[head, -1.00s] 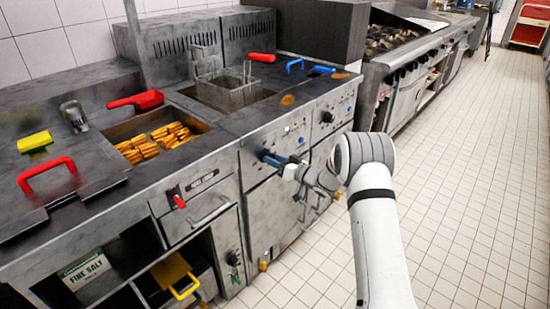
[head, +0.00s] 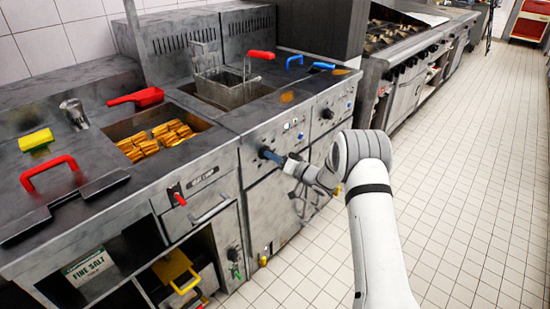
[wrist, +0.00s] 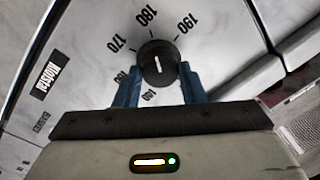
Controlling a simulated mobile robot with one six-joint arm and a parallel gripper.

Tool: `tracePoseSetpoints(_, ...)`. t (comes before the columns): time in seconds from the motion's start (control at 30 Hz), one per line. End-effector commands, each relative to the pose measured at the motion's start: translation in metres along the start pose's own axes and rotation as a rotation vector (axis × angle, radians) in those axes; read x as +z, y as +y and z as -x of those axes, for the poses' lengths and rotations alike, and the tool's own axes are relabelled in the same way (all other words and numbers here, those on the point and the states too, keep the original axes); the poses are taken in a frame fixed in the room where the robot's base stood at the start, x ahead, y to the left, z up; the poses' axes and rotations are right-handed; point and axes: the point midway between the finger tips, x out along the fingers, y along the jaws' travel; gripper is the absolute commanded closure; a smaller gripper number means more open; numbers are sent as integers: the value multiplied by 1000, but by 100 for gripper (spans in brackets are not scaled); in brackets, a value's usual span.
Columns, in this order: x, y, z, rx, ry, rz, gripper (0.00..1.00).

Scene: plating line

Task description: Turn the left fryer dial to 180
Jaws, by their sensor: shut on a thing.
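The left fryer dial (wrist: 157,62) is a round black knob with a white mark, facing me in the wrist view. Numbers including 170, 180 and 190 are printed around it. The white mark runs nearly upright in that view, roughly in line with 180. My gripper (wrist: 158,80) has its blue fingers on either side of the dial and is shut on it. In the head view my gripper (head: 271,156) reaches the fryer's front panel, and its fingers mostly hide the dial there.
Another dark dial (head: 328,114) sits further right on the front panel. A wire basket (head: 228,88) with a red handle stands over the fryer well. A tray of fries (head: 158,138) and a red-handled lid (head: 90,195) are at left. The tiled floor (head: 460,190) at right is clear.

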Motion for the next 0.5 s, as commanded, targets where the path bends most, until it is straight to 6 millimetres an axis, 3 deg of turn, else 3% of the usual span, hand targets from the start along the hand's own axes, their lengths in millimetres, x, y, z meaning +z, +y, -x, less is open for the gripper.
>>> tracePoseSetpoints(0.1,4,1,1,2,-7,-4,86)
tracePoseSetpoints(0.13,4,1,1,2,-7,-4,63)
tracePoseSetpoints(0.4,2,0,0,1,-4,-1,42)
tracePoseSetpoints(0.5,2,0,0,1,-3,0,42)
